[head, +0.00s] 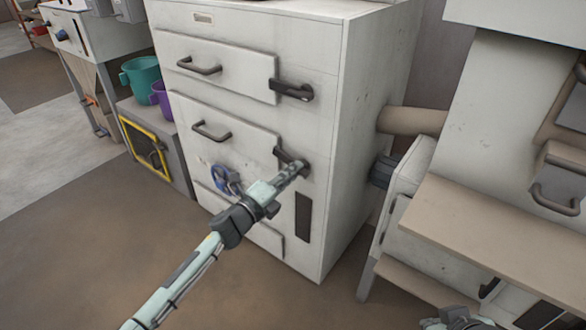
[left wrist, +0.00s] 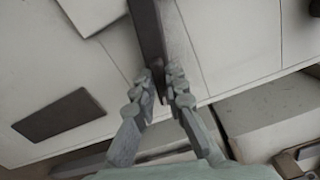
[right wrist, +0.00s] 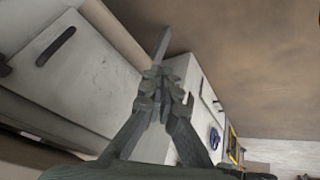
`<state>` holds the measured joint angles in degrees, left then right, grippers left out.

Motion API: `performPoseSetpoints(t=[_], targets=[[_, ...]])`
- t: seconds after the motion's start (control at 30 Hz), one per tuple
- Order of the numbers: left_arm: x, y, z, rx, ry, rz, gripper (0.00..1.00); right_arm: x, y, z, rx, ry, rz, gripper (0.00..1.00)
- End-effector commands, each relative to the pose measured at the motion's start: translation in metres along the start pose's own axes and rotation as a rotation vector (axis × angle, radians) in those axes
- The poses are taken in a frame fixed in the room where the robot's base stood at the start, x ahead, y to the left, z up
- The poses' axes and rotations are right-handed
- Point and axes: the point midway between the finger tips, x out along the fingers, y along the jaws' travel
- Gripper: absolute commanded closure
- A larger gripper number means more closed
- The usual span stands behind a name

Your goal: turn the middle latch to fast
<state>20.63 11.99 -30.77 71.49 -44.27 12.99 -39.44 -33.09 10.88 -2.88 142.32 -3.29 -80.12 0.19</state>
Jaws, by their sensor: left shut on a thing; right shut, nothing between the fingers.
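The white cabinet (head: 372,95) stands in the middle of the head view. The middle latch (head: 284,154) is a dark lever beside the second door. It slopes down to the right, and my left gripper (head: 297,168) is shut on its right end. In the left wrist view the fingertips (left wrist: 166,75) pinch the dark latch bar (left wrist: 148,28) from both sides. The upper latch (head: 291,91) points right, nearly level. My right gripper (right wrist: 163,82) is shut and empty, low at the right in the head view (head: 455,320).
A blue handwheel (head: 226,179) sits left of my left gripper. A tan pipe (head: 412,121) and a beige shelf (head: 500,235) are right of the cabinet. Teal (head: 140,74) and purple buckets stand left. Brown floor is free in front.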

Motion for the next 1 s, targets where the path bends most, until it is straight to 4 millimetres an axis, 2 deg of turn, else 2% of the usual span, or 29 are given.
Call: performPoseSetpoints(t=[0.2,0.37,1.0], targets=[[-0.001,0.001,-0.001,-0.139,0.001,0.002,1.00,-0.007,0.015,0.031,0.010,-0.137,0.030,1.00],[-0.001,0.002,-0.001,-0.204,0.001,0.002,1.00,-0.011,0.022,0.045,0.016,-0.203,0.044,1.00],[-0.001,0.003,-0.001,-0.256,0.001,0.002,1.00,-0.005,0.021,0.047,0.015,-0.207,0.041,1.00]])
